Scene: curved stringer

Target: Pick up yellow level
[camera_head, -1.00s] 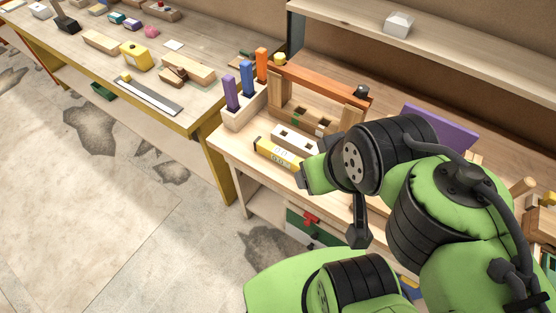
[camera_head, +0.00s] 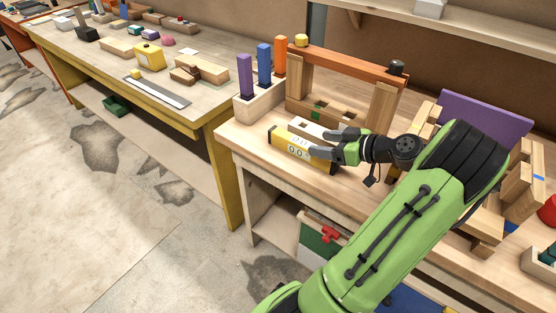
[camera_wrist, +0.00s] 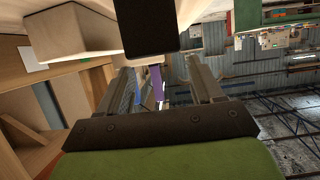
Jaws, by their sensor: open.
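The yellow level (camera_head: 287,146) lies along the front edge of the wooden workbench in the head view, with a pale face and round marks on its side. My gripper (camera_head: 322,143) reaches in from the right with its fingers pointing left, at the right part of the level. One finger overlaps the level's front side, and the other is farther back, near a pale block with holes. I cannot tell whether the fingers touch the level. In the wrist view the open fingers (camera_wrist: 163,88) have a gap between them. I cannot clearly make out the level there.
A pale holder (camera_head: 262,103) with purple, blue and orange posts stands left of the level. A wooden frame with an orange top beam (camera_head: 345,62) stands just behind. A purple board (camera_head: 485,122) leans at right. Another workbench (camera_head: 190,105) with several blocks is at left.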

